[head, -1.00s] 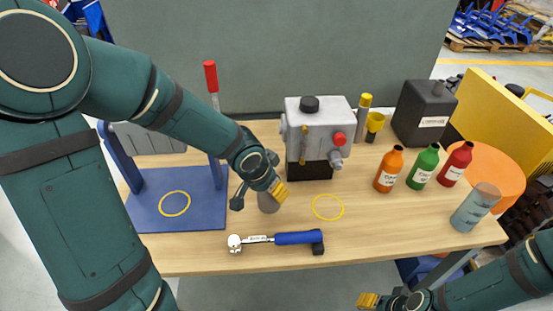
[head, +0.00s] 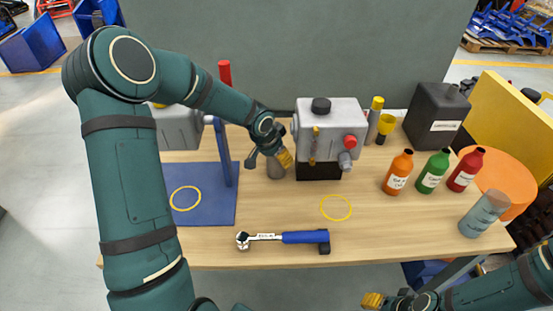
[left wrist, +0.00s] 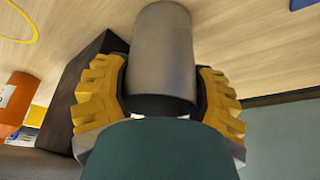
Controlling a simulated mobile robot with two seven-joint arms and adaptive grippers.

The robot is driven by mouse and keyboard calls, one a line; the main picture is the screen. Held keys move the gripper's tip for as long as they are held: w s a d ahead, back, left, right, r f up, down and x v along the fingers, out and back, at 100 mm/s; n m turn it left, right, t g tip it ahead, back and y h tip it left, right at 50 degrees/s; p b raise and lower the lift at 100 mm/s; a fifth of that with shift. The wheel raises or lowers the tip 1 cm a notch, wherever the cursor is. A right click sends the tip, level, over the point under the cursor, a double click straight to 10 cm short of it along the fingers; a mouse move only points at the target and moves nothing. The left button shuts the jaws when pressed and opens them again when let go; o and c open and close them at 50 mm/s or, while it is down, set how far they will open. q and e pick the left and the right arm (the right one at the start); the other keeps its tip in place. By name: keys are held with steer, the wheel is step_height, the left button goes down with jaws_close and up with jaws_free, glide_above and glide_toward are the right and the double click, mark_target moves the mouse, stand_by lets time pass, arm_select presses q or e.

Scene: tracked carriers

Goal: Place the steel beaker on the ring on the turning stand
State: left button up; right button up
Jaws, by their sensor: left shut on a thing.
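The steel beaker (head: 275,169) is a plain grey cylinder. My left gripper (head: 286,159) is shut on it, left of the grey machine. In the left wrist view the beaker (left wrist: 163,55) sits between the two yellow fingers (left wrist: 163,100). I cannot tell whether its base touches the table. An orange round disc (head: 512,183), possibly the turning stand, is at the right, partly hidden by bottles; I see no ring on it. Yellow rings show on a blue plate (head: 215,211) and on the table (head: 336,207). My right gripper (head: 372,300) is low at the front edge, its opening unclear.
The grey machine (head: 345,120) stands beside the beaker. A blue-handled wrench (head: 300,237) lies in front. The table around its ring is clear.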

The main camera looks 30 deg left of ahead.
arm_select(q)
steer(key=shift+f, duration=0.25)
steer(key=shift+f, duration=0.2)
steer(key=o, duration=1.3)
steer(key=shift+r, duration=0.1)
